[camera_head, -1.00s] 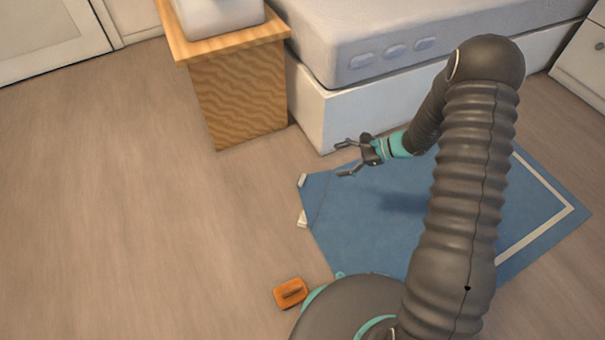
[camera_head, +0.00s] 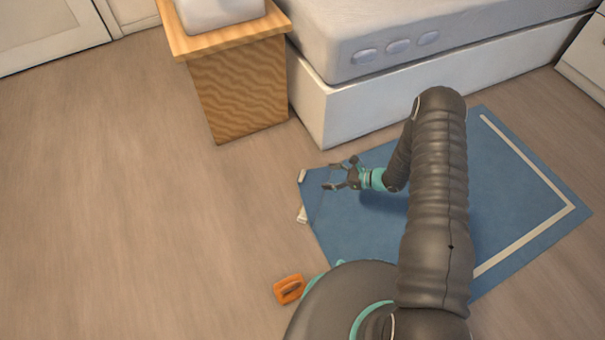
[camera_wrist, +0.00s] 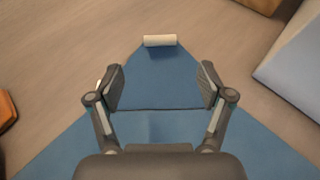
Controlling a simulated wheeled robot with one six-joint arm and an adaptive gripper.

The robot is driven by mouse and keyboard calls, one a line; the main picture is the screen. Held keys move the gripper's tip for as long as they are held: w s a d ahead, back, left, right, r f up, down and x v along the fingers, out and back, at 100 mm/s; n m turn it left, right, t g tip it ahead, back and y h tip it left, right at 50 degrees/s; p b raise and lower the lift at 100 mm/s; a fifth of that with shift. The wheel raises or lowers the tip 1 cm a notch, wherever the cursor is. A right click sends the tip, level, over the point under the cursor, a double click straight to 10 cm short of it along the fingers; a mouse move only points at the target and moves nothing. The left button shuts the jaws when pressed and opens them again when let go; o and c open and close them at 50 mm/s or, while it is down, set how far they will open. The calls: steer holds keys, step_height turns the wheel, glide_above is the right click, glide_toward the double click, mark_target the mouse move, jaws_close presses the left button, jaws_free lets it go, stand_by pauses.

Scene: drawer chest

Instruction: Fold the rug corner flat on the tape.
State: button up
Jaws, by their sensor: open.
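The blue rug (camera_head: 440,170) lies on the floor beside the bed, with a white stripe along its right side. Its left corner narrows to a pale strip (camera_head: 302,176), which also shows at the tip in the wrist view (camera_wrist: 160,40). A second pale piece (camera_head: 302,214) sits at the rug's left edge; in the wrist view it is mostly hidden behind the left finger. A thin dark line crosses the rug near the corner. I cannot tell which pale piece is the tape. My gripper (camera_head: 330,176) is open and empty above the corner; its fingers (camera_wrist: 162,72) straddle it in the wrist view.
A bed (camera_head: 350,115) stands behind the rug, with a wooden nightstand (camera_head: 240,95) to its left. An orange object (camera_head: 289,289) lies on the floor near my base. A white cabinet (camera_head: 588,58) is at far right. The floor at left is clear.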

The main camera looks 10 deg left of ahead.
mark_target(303, 175)
steer(key=x, duration=1.1)
steer(key=shift+a+f, duration=0.15)
steer(key=shift+a, duration=0.1)
jaws_close()
steer(key=shift+b, duration=0.3)
